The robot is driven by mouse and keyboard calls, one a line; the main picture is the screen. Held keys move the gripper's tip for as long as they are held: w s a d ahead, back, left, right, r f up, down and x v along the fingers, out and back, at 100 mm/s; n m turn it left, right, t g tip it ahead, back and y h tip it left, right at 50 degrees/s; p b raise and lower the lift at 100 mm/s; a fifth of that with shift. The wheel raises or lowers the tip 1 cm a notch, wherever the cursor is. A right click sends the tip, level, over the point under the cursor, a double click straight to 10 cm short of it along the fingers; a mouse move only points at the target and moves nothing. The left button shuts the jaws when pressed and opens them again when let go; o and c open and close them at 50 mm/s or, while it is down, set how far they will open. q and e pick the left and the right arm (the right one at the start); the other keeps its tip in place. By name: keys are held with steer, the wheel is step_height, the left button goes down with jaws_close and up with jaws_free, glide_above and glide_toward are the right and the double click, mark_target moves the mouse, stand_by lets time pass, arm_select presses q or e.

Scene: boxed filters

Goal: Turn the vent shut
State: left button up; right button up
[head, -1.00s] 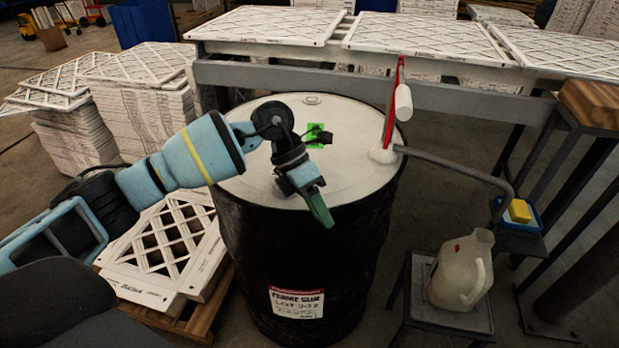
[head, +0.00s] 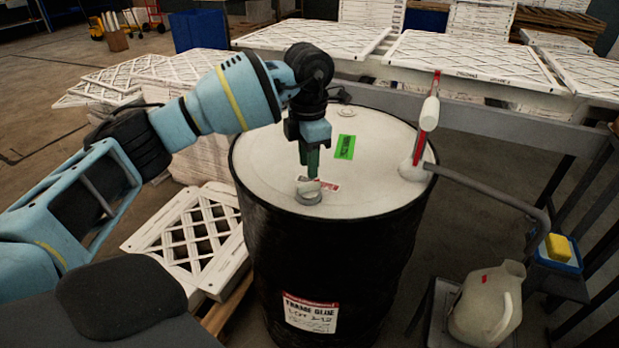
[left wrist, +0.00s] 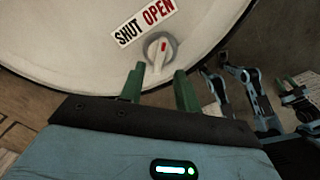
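The vent is a small round grey knob (head: 308,193) on the white lid of a black drum (head: 330,245), near the lid's front edge. In the left wrist view the vent knob (left wrist: 158,52) has a raised grip with a red mark, which points up toward the OPEN side of the SHUT/OPEN label (left wrist: 145,22). My left gripper (head: 312,176) points down just above the knob. In the left wrist view its green fingers (left wrist: 160,80) are apart, with the knob ahead between them. A part of my right arm with green fingertips seems to show at the right there, too small to read.
A red lever with a white handle (head: 430,114) and a bent grey pipe (head: 490,184) stand at the lid's right. A green sticker (head: 345,147) lies on the lid. A frame table (head: 480,108) with white filters runs behind. A jug (head: 487,303) stands at lower right.

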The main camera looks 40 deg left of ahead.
mark_target(309, 183)
arm_select(q)
steer(key=shift+f, duration=2.45)
jaws_close()
